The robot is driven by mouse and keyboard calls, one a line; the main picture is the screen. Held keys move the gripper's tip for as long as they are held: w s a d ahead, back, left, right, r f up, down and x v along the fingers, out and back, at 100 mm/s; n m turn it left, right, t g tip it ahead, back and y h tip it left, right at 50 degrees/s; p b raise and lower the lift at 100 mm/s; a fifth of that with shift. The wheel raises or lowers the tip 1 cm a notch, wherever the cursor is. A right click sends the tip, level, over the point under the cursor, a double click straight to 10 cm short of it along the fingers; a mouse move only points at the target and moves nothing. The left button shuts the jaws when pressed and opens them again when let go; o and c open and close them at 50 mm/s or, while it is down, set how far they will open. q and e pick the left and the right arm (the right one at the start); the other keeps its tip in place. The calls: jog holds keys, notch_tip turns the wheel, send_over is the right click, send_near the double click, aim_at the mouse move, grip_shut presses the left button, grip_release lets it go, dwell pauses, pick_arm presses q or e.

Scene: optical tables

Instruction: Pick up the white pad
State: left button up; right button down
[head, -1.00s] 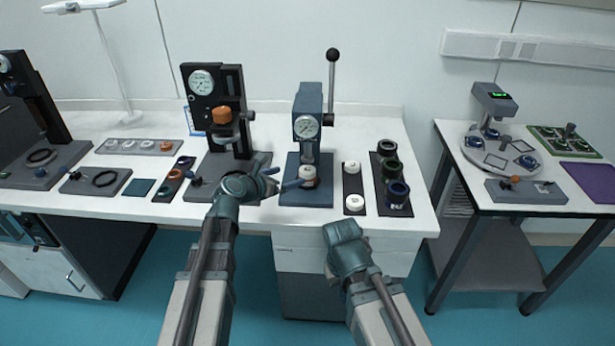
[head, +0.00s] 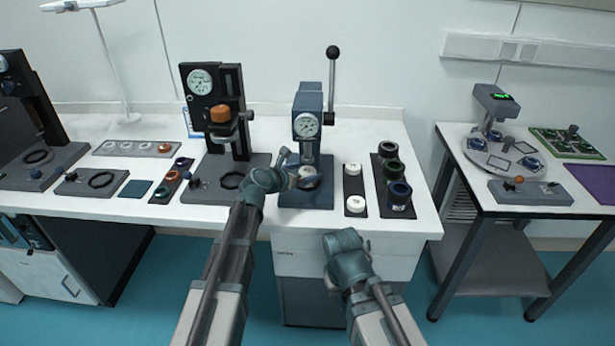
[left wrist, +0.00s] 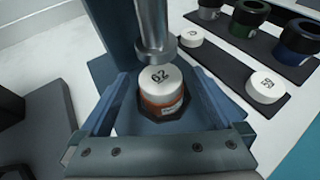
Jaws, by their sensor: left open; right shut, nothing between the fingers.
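A white pad (left wrist: 157,82) marked with a number sits on an orange-brown ring (left wrist: 163,108) under the metal ram of the blue press (head: 307,125). The pad also shows in the head view (head: 307,171), partly behind my left gripper (head: 300,174). In the left wrist view my left gripper (left wrist: 160,100) is open, its blue fingers on either side of the pad and ring. Two more white pads (head: 353,168) (head: 355,203) lie on a dark strip right of the press. My right gripper (head: 345,250) is shut and empty in front of the table edge.
A black gauge stand (head: 215,110) with an orange knob is to the left. The ram is close above the pad. A second table (head: 455,150) stands beyond a gap at right.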

aim_at(304, 160)
pick_arm(q)
jog(key=shift+c, duration=0.7)
jog(key=c, duration=1.4)
jog(key=shift+r, duration=0.1)
jog(key=shift+r+p, duration=0.55)
jog(key=shift+p, duration=0.15)
notch_tip(304, 160, up, 3)
jog(key=p, duration=0.3)
jog(key=shift+s+a+f+b, duration=0.15)
jog(key=shift+s+a, duration=1.4)
jog(key=shift+s, duration=1)
jog(key=shift+s+a+f+b, duration=0.1)
jog(key=shift+s+a, duration=1.5)
jog(key=shift+s, duration=1)
jog(key=shift+s+a+f+b, duration=0.15)
jog(key=shift+s+a, duration=1.4)
jog(key=shift+s, duration=1)
